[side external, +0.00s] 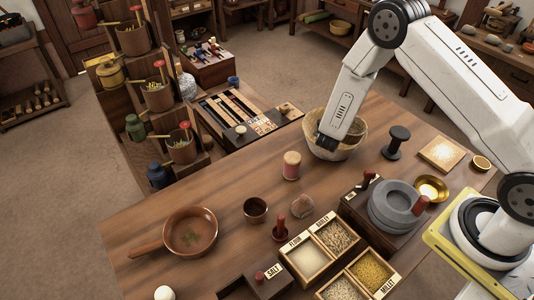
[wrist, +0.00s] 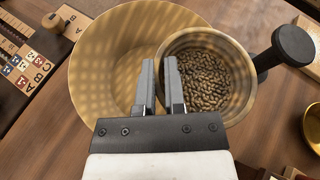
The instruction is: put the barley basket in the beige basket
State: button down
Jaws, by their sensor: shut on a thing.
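The barley basket (wrist: 212,75) is a small round tan container filled with brown grain, seen in the wrist view. My gripper (wrist: 160,75) is shut on its left rim, with one finger on each side of the wall. The wide beige basket (wrist: 95,65) lies below and to the left, and the barley basket overlaps its right side. In the side view, the beige basket (side external: 313,128) stands on the table's far side, with my gripper (side external: 327,145) over it. My gripper and arm hide much of it there, and I cannot tell how deep the barley basket sits.
A black spool-shaped stand (side external: 395,142) is close on the right. A quern (side external: 392,208), brass bowl (side external: 431,188) and grain box (side external: 318,245) fill the near right.

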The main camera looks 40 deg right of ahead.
jog(key=shift+f, duration=0.15)
jog(key=c, duration=0.7)
grip_release()
jog(key=shift+r, duration=0.6)
jog(key=v, duration=1.2)
